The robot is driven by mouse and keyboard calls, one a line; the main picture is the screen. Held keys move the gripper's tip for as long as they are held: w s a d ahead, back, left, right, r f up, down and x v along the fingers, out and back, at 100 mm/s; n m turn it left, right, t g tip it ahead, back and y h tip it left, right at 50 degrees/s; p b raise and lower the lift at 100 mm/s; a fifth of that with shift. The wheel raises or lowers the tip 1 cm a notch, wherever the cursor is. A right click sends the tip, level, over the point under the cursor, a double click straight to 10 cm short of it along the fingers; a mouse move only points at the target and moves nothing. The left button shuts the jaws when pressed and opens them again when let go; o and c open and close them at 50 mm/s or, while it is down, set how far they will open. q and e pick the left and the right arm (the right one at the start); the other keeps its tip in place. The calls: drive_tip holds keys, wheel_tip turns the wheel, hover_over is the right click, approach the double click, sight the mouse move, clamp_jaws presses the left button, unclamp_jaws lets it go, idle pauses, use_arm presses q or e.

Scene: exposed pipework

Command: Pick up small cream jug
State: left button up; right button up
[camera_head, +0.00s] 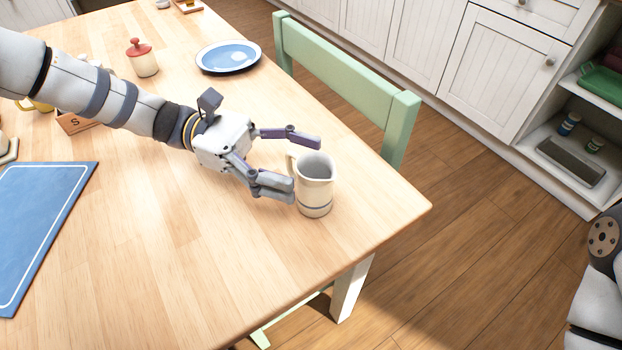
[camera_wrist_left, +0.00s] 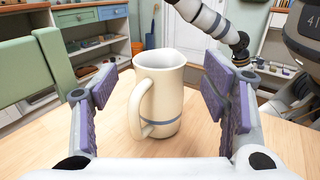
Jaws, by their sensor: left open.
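The small cream jug (camera_head: 315,190) stands upright on the wooden table near its right corner. It has a blue band low on its body and a handle on the side towards my left gripper. My left gripper (camera_head: 305,168) is open, with its fingertips at the near side of the jug. In the left wrist view the jug (camera_wrist_left: 158,95) stands between the two open finger pads (camera_wrist_left: 162,100), with gaps visible on both sides. The right gripper is not clearly in view; part of my right arm shows at the right edge of the head view.
A blue mat (camera_head: 40,225) lies at the left of the table (camera_head: 200,270). A blue plate (camera_head: 228,56) and a red-lidded pot (camera_head: 142,58) stand farther back. A green chair (camera_head: 340,70) stands against the table's far right side. The table's front is clear.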

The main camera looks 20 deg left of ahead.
use_arm(q)
drive_tip(key=d, duration=0.3)
drive_tip(key=shift+s+r, duration=0.1)
drive_tip(key=shift+r, duration=0.05)
drive_tip(key=c, duration=1.4)
